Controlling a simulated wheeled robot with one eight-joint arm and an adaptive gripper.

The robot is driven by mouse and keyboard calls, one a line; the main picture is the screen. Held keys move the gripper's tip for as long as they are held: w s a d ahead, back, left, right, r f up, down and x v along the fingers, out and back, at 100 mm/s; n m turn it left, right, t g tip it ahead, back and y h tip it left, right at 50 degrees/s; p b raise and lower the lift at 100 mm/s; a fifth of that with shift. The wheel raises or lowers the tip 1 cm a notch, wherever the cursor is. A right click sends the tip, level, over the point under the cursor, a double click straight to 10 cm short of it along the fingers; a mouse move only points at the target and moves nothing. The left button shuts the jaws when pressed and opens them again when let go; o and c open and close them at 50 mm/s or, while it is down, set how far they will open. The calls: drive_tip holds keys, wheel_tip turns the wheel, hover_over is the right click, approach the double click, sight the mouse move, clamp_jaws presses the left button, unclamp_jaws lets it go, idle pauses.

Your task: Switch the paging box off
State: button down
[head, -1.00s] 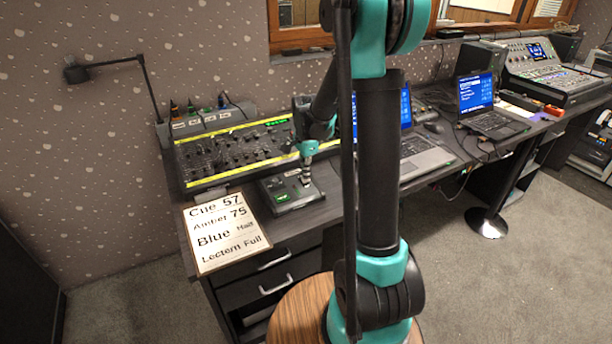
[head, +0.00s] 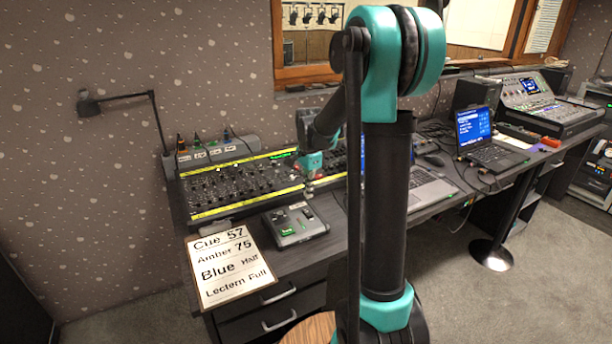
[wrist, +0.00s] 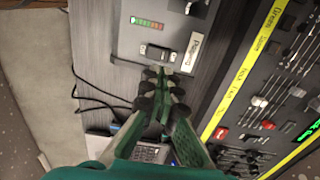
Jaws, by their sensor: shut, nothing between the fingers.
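The paging box (head: 296,224) is a small grey box on the desk, between the clipboard and the laptop. In the wrist view the box (wrist: 127,40) carries a white "Paging" label (wrist: 193,52), a dark switch (wrist: 156,52) and a small coloured light strip (wrist: 147,23). I cannot tell which way the switch is set. My gripper (head: 307,191) is over the box's rear right side in the head view. In the wrist view my gripper (wrist: 158,82) is shut and empty, its dark fingertips just below the switch and label. Contact with the box cannot be told.
A fader console (head: 240,187) with yellow edge strips lies right behind the box. A clipboard (head: 228,266) with written cues lies at the front left. A laptop (head: 425,188) stands to the right. Dark cables (wrist: 95,88) run beside the box.

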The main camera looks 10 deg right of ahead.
wheel_tip(320, 180, up, 8)
hover_over(310, 214)
drive_tip(key=w, duration=0.1)
drive_tip(key=shift+a+f, duration=0.15)
drive_tip(key=shift+s, duration=0.6)
wheel_tip(310, 214, down, 13)
drive_tip(key=shift+w+f, duration=0.1)
drive_tip(key=shift+f, duration=0.3)
